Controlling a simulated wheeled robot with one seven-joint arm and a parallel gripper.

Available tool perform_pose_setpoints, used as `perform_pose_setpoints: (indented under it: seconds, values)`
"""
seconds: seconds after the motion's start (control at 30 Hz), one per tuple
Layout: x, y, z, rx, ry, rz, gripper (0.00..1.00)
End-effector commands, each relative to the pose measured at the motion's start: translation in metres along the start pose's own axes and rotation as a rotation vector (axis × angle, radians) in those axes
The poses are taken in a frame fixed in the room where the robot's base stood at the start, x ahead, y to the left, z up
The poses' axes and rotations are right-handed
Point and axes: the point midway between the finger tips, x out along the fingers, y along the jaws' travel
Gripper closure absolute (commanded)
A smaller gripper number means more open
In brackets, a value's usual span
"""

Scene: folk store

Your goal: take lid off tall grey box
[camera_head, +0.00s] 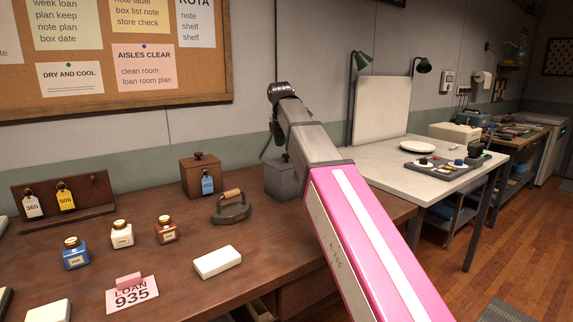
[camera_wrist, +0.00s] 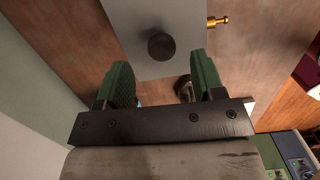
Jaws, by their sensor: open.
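The tall grey box (camera_head: 281,182) stands on the brown desk near the wall, partly hidden behind my arm in the head view. In the wrist view its grey lid (camera_wrist: 140,20) shows from above with a round dark knob (camera_wrist: 162,46). A small brass fitting (camera_wrist: 217,21) sticks out at the box's right side. My gripper (camera_wrist: 163,70) has its two green fingers spread wide apart. The knob appears between the lines of the fingers, just past their tips, and nothing is held. The height gap between fingertips and knob is hard to tell.
A brown lidded box (camera_head: 200,175) with a blue tag and a flat iron (camera_head: 233,207) stand left of the grey box. Several small jars, a white block (camera_head: 217,262) and a tag rack (camera_head: 65,203) lie farther left. A grey-white table (camera_head: 385,165) stands to the right.

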Motion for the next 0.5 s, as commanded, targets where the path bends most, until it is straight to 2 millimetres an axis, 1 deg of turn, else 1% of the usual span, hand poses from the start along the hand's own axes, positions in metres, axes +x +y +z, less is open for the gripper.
perform_pose_setpoints:
  seconds: [0.2, 0.3, 0.4, 0.5]
  values:
    - [0.029, -0.003, -0.001, 0.000, 0.001, -0.001, 0.38]
    - [0.041, -0.002, -0.001, 0.000, 0.000, -0.001, 0.38]
    - [0.046, -0.002, -0.001, 0.000, 0.000, 0.001, 0.38]
    - [0.046, -0.001, -0.001, 0.000, 0.000, 0.001, 0.38]
